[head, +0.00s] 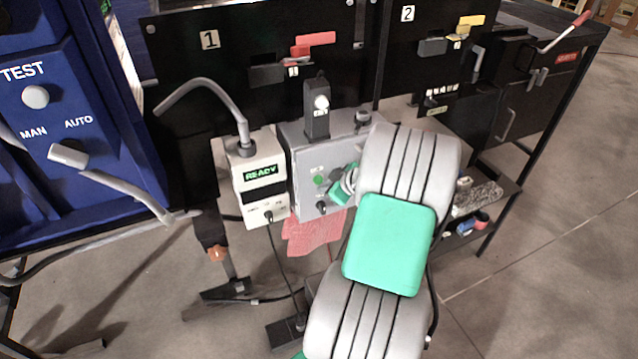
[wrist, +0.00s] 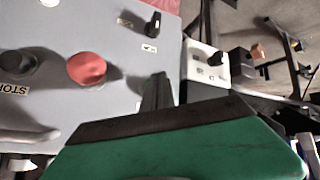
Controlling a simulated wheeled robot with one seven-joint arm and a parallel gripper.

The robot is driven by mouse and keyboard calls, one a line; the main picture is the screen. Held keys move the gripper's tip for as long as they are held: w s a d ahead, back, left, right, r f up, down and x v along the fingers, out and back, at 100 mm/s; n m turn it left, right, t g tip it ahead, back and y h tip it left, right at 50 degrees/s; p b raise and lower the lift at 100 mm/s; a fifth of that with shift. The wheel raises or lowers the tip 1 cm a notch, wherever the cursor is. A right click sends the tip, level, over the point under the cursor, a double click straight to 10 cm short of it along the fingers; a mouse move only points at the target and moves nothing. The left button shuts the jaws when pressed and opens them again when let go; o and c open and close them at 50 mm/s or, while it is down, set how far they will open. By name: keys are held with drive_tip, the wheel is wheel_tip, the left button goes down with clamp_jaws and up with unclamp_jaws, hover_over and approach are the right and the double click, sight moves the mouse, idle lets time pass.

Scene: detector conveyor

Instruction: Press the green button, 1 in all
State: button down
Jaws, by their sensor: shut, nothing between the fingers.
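The green button (head: 319,180) is a small round button on the front of the grey control box (head: 300,150) in the head view. My gripper (head: 338,192) is just right of the button, close to the box front; I cannot tell whether it touches. In the wrist view my gripper (wrist: 160,92) shows narrow dark fingers held together, with nothing between them, pointing at the grey panel.
The wrist view shows a red button (wrist: 86,68), a black knob (wrist: 15,65) and a black switch (wrist: 153,24) around the fingers. A white READY box (head: 260,190) stands left of the control box. A blue TEST panel (head: 70,100) is farther left.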

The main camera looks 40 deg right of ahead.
drive_tip(key=shift+w+d+b, duration=0.2)
drive_tip(key=shift+w+b, duration=0.15)
drive_tip(key=shift+w, duration=0.25)
idle(0.9)
drive_tip(key=shift+s+a, duration=0.25)
drive_tip(key=shift+s, duration=0.6)
drive_tip(key=shift+s, duration=0.1)
drive_tip(key=s, duration=0.2)
drive_tip(key=s+a, duration=0.1)
drive_tip(key=s, duration=0.1)
drive_tip(key=shift+s+a, duration=0.2)
drive_tip(key=shift+s, duration=0.15)
